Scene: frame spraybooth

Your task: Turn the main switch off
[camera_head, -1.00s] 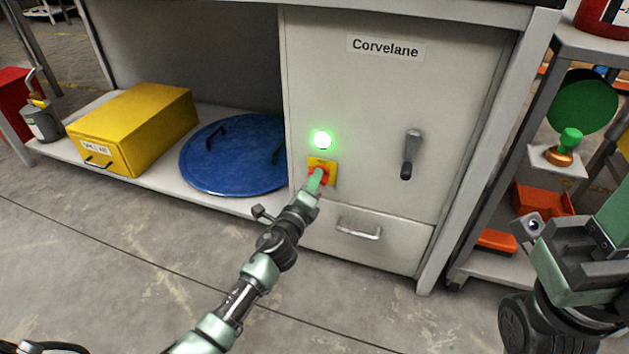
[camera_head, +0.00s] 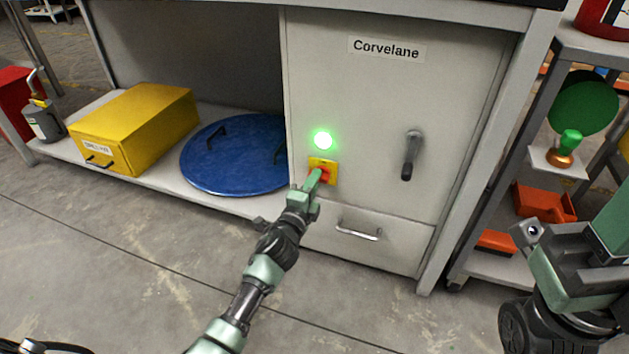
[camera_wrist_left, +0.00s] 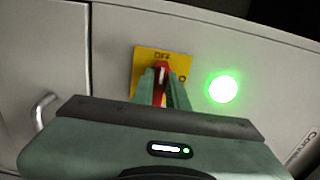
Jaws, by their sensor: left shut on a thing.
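The main switch is a red knob (camera_wrist_left: 161,74) on a yellow plate (camera_head: 329,166), set in the grey cabinet front (camera_head: 370,110). The plate (camera_wrist_left: 148,59) reads "OFF" along one edge in the left wrist view. My left gripper (camera_head: 315,180) is shut on the red knob; its two green fingers (camera_wrist_left: 163,88) lie on either side of it. Part of the knob is hidden between the fingers. A round lamp (camera_head: 323,140) just above the plate glows green, and it also glows in the left wrist view (camera_wrist_left: 223,89). My right gripper (camera_head: 528,232) is at the right, away from the cabinet.
The cabinet has a grey lever handle (camera_head: 410,155) to the right of the switch and a drawer handle (camera_head: 359,231) below. A yellow box (camera_head: 150,120) and a blue round lid (camera_head: 235,165) lie on the low shelf to the left. A shelf rack stands at the right.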

